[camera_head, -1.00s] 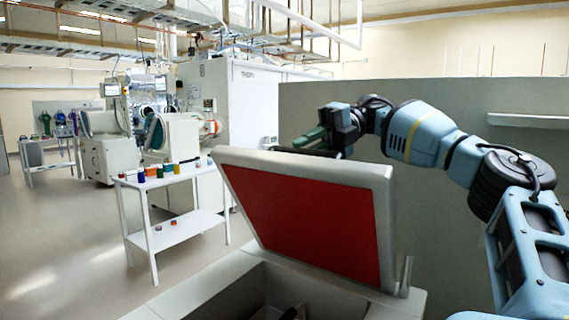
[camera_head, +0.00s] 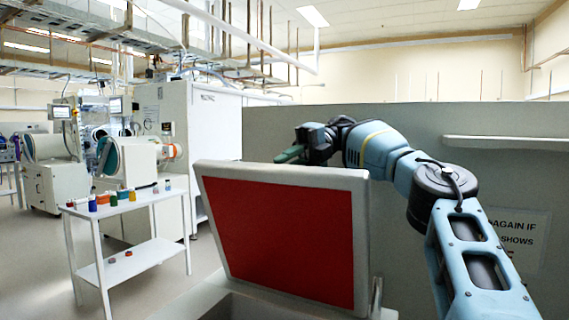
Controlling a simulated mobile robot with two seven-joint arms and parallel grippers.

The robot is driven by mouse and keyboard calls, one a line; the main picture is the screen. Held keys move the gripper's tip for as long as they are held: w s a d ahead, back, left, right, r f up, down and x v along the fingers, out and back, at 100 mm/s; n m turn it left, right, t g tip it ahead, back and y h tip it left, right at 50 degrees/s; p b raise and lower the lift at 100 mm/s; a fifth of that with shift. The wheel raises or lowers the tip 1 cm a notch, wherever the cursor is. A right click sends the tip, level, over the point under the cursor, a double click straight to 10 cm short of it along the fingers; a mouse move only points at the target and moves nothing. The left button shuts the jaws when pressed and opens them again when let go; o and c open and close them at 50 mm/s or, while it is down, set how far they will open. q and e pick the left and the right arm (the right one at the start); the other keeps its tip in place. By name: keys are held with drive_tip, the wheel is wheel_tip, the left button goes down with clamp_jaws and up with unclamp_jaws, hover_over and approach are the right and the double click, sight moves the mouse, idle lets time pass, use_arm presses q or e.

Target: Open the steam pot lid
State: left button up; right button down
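The steam pot lid (camera_head: 285,235) is a raised square panel with a grey rim and a red inner face. It stands steeply tilted up from the back of the grey pot body (camera_head: 240,306), whose opening shows only at the bottom of the view. My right gripper (camera_head: 290,154) is behind the lid's top edge, with its dark green fingers pointing left. The lid partly hides it, and I cannot tell whether the fingers are apart or touching the lid. My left gripper is not in view.
A white two-tier cart (camera_head: 130,203) with small coloured bottles stands to the left. White glovebox machines (camera_head: 60,186) are behind it. A grey partition (camera_head: 420,135) with a shelf (camera_head: 503,143) stands behind my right arm. Open floor lies at the lower left.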

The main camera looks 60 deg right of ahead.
drive_tip(key=shift+d+f, duration=0.2)
drive_tip(key=shift+f, duration=0.4)
drive_tip(key=c, duration=1.7)
unclamp_jaws()
drive_tip(key=o, duration=0.3)
drive_tip(key=shift+d, duration=0.2)
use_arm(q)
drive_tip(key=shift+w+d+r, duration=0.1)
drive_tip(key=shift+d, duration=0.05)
use_arm(e)
drive_tip(key=shift+o, duration=0.2)
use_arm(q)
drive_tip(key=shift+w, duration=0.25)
use_arm(e)
drive_tip(key=shift+a+r, duration=0.1)
drive_tip(key=shift+r, duration=0.15)
